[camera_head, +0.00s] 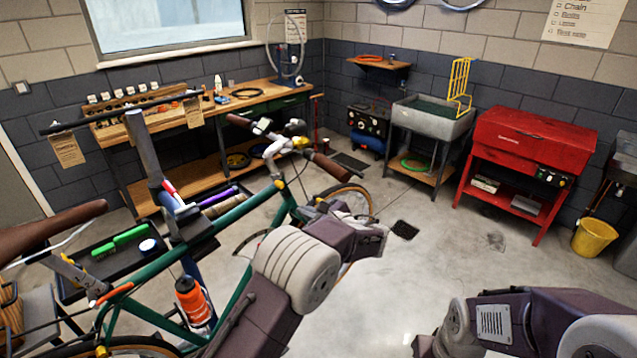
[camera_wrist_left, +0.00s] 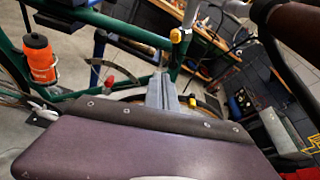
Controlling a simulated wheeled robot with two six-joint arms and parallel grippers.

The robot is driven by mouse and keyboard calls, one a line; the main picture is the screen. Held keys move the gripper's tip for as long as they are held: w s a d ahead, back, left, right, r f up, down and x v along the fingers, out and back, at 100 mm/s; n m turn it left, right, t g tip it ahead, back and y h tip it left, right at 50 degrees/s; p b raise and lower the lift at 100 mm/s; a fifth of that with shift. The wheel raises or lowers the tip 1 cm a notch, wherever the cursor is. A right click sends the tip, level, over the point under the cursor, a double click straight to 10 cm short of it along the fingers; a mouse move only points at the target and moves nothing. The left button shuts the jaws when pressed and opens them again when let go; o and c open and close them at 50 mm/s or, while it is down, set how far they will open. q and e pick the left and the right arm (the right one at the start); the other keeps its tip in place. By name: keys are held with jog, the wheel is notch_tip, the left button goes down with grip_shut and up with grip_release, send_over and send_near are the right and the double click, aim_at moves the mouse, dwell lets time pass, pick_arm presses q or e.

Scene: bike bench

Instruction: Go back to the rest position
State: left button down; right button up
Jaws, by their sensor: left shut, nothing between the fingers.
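My left gripper (camera_head: 362,226) is in front of the bike's front end in the head view, partly hidden by its own wrist. Its grey fingers also show at the middle of the left wrist view (camera_wrist_left: 163,88); they are shut with nothing between them. The green bike (camera_head: 150,268) is clamped in a stand on the left; its green frame also crosses the left wrist view (camera_wrist_left: 120,28). I cannot tell how far the gripper is from the frame. My right arm shows at the bottom right of the head view, but its gripper is out of sight.
An orange bottle (camera_head: 194,302) sits on the bike frame. The brown handlebar grip (camera_head: 333,169) lies just beyond my left gripper. A wooden workbench (camera_head: 262,101), grey sink (camera_head: 432,116), red cabinet (camera_head: 530,140) and yellow bucket (camera_head: 593,238) line the walls.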

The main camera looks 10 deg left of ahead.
pick_arm(q)
jog(key=s+a+r+n+g+y, duration=0.1)
jog(key=s+a+r+n+g, duration=0.15)
jog(key=a+r, duration=0.55)
jog(key=s+a+f+n+g+h, duration=0.2)
jog(key=s+a+f+n+g, duration=0.25)
jog(key=s+a+f, duration=0.4)
jog(key=s+d+f+n+g+h, duration=0.1)
jog(key=s+f+n+h, duration=0.2)
jog(key=s, duration=0.5)
jog(key=s+d+f+n+g+h, duration=0.1)
jog(key=s+d+f+n+h, duration=0.2)
jog(key=s, duration=0.5)
jog(key=s+d+f+n+h, duration=0.3)
jog(key=s+d+f+n, duration=0.2)
jog(key=n, duration=0.5)
jog(key=shift+s+d+f+n, duration=0.2)
jog(key=shift+d+f+n, duration=0.1)
jog(key=shift+d, duration=0.95)
